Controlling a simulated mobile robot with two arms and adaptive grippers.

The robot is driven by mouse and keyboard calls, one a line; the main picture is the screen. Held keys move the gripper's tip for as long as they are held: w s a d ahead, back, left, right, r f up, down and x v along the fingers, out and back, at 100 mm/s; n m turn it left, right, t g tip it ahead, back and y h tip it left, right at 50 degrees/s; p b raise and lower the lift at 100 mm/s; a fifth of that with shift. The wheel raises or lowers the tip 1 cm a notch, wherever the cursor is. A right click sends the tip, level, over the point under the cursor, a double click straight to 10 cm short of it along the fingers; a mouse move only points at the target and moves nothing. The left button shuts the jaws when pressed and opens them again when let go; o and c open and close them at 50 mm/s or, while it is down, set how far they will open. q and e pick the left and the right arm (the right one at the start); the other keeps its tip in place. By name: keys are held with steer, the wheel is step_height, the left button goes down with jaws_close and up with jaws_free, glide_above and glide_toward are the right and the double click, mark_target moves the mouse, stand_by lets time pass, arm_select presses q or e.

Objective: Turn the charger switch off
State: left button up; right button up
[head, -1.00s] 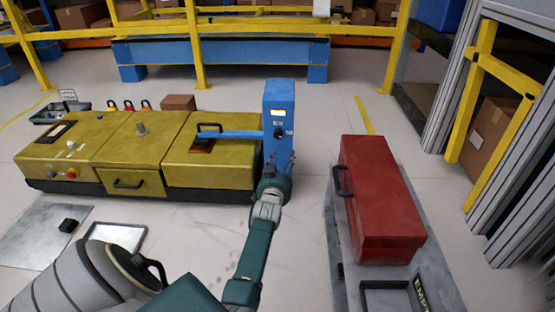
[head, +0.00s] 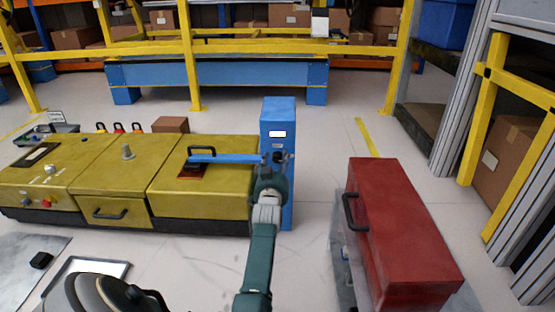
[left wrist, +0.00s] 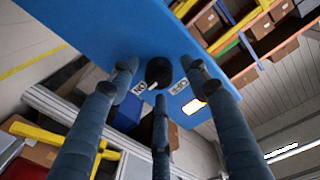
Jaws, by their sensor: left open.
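The blue charger post (head: 277,204) stands upright at the right end of the yellow vehicle. Its small display (head: 277,134) is lit. The black round switch (left wrist: 158,71) shows in the left wrist view, between two small labels, one looking like an upside-down ON; its exact setting is hard to tell. My left gripper (head: 276,160) is at the post's front face and covers the switch in the head view. In the left wrist view my left gripper (left wrist: 160,78) is open, its fingers spread around the switch; contact cannot be told. My right gripper is out of view.
The yellow vehicle (head: 105,180) stands left of the post, with a blue arm reaching from the post over it. A red toolbox (head: 400,230) rests on a grey cart to the right. Yellow railings (head: 195,70) run behind. Clear floor lies between post and toolbox.

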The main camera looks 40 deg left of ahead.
arm_select(q)
steer(key=shift+w+a, duration=0.1)
steer(key=shift+w, duration=0.05)
steer(key=shift+r, duration=0.1)
steer(key=shift+c, duration=0.2)
steer(key=c, duration=1.1)
steer(key=shift+r, duration=0.1)
